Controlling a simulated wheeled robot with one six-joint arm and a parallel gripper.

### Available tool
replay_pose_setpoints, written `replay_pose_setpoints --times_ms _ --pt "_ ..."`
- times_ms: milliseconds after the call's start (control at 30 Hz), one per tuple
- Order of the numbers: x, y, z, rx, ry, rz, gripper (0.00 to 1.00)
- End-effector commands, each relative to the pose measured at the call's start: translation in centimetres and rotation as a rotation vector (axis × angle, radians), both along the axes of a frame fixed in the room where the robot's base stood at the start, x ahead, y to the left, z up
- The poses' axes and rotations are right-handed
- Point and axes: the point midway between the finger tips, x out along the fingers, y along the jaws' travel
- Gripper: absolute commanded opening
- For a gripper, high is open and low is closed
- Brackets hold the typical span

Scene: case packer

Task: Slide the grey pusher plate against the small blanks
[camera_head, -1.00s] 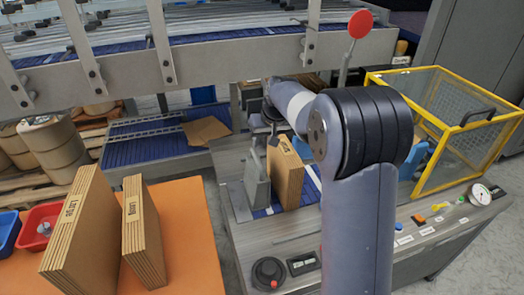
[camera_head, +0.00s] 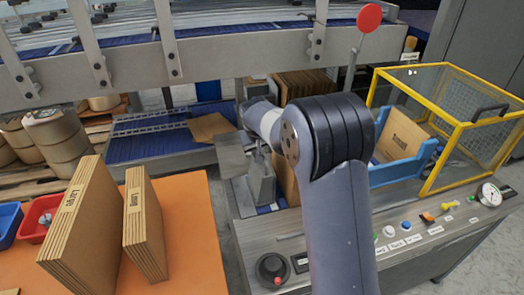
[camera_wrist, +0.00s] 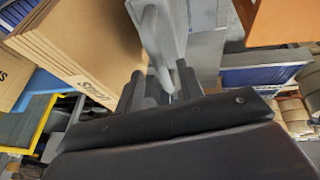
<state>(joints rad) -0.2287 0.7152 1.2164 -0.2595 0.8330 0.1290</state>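The grey pusher plate (camera_head: 262,184) stands upright on the metal deck, left of the small brown blanks (camera_head: 286,182), which my arm partly covers in the head view. In the wrist view the plate (camera_wrist: 168,40) rises just beyond my gripper (camera_wrist: 163,92), with the blanks (camera_wrist: 85,40) upright at its left. My gripper is at the top of the plate, its grey fingers close around the upper part. I cannot tell whether they are clamped on it. The contact between plate and blanks is hidden in the head view.
Two upright stacks of blanks, large (camera_head: 84,222) and smaller (camera_head: 145,225), stand on the orange table (camera_head: 190,240) at left. A yellow-framed mesh guard (camera_head: 455,125) and a blue holder (camera_head: 405,168) stand right. A control panel with a black knob (camera_head: 272,268) lies in front.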

Motion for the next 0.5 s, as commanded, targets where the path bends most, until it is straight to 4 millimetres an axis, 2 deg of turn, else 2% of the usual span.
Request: replay_pose_setpoints --times_ms 200,467,500 --pt "0.7 -0.2 -1.5 0.000 0.000 0.000 0.36" --pt "0.7 -0.2 -1.6 0.000 -0.001 0.000 0.36" --pt "0.7 -0.2 -1.6 0.000 -0.001 0.000 0.34"
